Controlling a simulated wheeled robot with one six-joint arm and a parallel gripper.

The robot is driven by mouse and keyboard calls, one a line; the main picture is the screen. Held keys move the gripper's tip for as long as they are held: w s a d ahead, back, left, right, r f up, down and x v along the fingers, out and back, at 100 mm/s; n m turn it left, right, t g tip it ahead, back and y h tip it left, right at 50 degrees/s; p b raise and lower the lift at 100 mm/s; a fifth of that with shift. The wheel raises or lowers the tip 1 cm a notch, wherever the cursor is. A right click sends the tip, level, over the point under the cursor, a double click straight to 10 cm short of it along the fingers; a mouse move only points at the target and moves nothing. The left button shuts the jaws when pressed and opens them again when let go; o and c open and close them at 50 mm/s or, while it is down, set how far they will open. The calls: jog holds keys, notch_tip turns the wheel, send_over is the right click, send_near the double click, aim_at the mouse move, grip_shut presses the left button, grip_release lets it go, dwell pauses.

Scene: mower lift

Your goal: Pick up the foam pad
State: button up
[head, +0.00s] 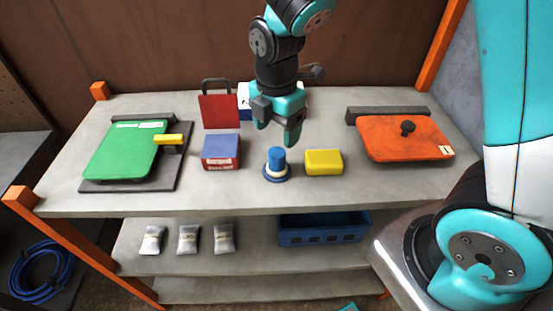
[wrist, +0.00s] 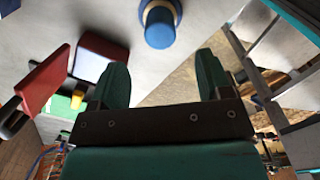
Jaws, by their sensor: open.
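The foam pad appears to be the yellow rounded block (head: 323,162), lying flat on the upper grey shelf right of centre in the head view. I do not see it in the wrist view. My gripper (head: 277,133) hangs above the shelf, up and to the left of the yellow block in the head view. Its two fingers are apart, and nothing shows between them in the wrist view (wrist: 162,80).
A blue knob on a round base (head: 277,165) stands just left of the yellow block. Further left are a blue-topped red box (head: 221,152), a red bag-like item (head: 219,111) and a green lid (head: 122,150). An orange lid (head: 390,140) lies right. A blue crate (head: 322,228) sits below.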

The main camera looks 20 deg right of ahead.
aim_at(277, 152)
notch_tip(277, 152, down, 9)
jog(key=shift+f+p, duration=0.1)
jog(key=shift+p, duration=0.85)
jog(key=c, duration=1)
